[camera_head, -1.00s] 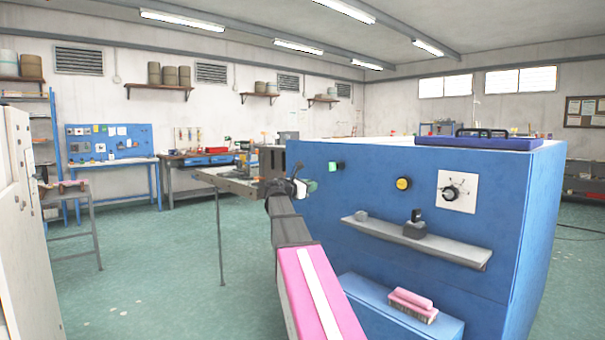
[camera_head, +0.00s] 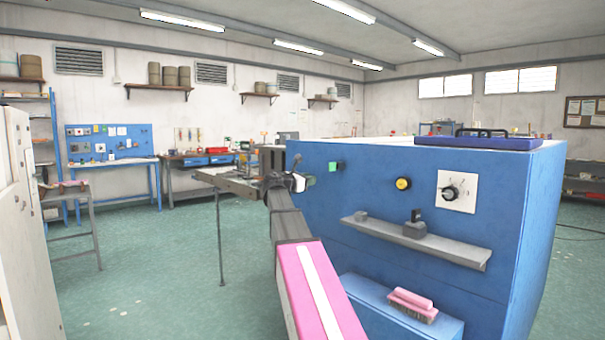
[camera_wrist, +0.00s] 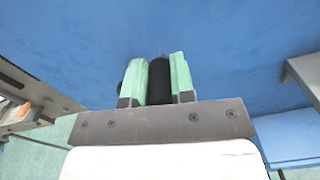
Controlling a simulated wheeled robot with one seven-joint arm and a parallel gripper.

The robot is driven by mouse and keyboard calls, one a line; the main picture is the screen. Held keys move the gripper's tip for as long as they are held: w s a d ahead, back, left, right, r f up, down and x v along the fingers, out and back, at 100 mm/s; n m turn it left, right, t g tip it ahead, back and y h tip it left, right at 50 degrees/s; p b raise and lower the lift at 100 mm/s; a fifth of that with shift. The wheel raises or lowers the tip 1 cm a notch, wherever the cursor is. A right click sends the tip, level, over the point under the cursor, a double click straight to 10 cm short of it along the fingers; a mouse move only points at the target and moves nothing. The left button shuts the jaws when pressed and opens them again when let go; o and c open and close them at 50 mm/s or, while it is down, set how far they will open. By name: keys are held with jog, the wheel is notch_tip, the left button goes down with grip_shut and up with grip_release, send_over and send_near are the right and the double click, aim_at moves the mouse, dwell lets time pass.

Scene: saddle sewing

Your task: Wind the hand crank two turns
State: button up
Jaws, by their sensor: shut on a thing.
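In the wrist view my gripper (camera_wrist: 159,82) has two green fingers closed on a dark upright cylinder, the crank handle (camera_wrist: 160,80). The blue machine face lies behind it. The rest of the crank is hidden by the fingers and gripper body. In the head view my gripper (camera_head: 306,181) is small and sits at the left edge of the blue machine (camera_head: 400,270). My arm and wrist cover the crank there.
The machine face carries a green button (camera_head: 333,167), a yellow button (camera_head: 403,183) and a dial (camera_head: 452,191). A grey shelf (camera_head: 460,255) juts out to the right. A pink brush (camera_head: 413,304) lies on a blue ledge. A metal arm or table (camera_head: 225,182) stands to the left.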

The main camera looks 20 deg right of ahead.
jog(key=shift+w, duration=0.2)
jog(key=shift+w+a+r, duration=0.25)
jog(key=shift+w+r, duration=0.2)
jog(key=shift+r, duration=0.25)
jog(key=shift+w, duration=0.1)
jog(key=shift+w+a+r, duration=0.2)
jog(key=shift+w+r, duration=0.3)
jog(key=shift+r, duration=0.05)
jog(key=shift+w, duration=0.1)
jog(key=shift+w+a+r, duration=0.25)
jog(key=shift+w+r, duration=0.1)
jog(key=shift+w, duration=0.25)
